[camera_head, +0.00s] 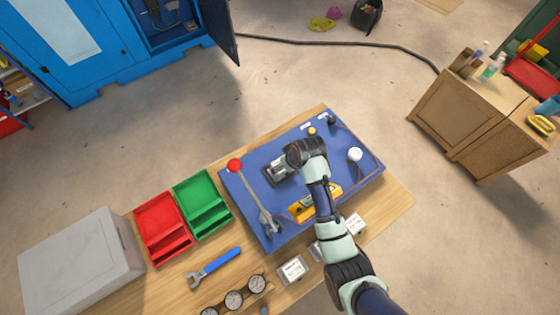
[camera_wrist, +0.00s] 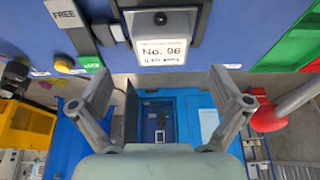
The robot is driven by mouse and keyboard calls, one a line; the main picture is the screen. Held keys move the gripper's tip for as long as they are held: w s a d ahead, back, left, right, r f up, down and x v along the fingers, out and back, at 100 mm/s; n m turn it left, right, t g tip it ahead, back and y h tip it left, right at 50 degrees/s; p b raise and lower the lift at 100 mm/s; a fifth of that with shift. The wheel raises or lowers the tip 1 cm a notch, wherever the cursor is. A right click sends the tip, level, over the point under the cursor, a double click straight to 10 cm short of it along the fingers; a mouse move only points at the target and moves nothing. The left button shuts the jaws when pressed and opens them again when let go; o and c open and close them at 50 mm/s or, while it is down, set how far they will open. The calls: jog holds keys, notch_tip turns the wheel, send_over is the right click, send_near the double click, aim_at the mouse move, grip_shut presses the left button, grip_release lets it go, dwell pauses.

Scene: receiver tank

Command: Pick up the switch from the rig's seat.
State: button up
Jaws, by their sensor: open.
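The switch (camera_wrist: 183,24) is a grey block with a white tag reading "No. 96" and "0.60 MPa". It sits at the rig's blue board (camera_head: 245,188), at the top middle of the wrist view. My gripper (camera_wrist: 160,86) is open and empty, its two fingers spread left and right below the tag, apart from the switch. A grey lever (camera_wrist: 78,32) with a "FREE" plate and a green plate (camera_wrist: 91,63) stands left of the switch.
A red-knobbed lever (camera_head: 235,165) rises at the board's left. A yellow unit (camera_head: 303,209) and a white knob (camera_head: 355,154) lie right. Several tagged blocks (camera_head: 293,268) lie in front. Red (camera_head: 160,222) and green (camera_head: 203,200) trays and a blue-handled wrench (camera_head: 218,263) are left.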

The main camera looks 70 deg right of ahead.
jog(key=shift+a+x, duration=0.2)
jog(key=shift+x, duration=0.75)
jog(key=shift+b+x, duration=0.8)
jog(key=shift+x, duration=2.05)
jog(key=c, duration=1.5)
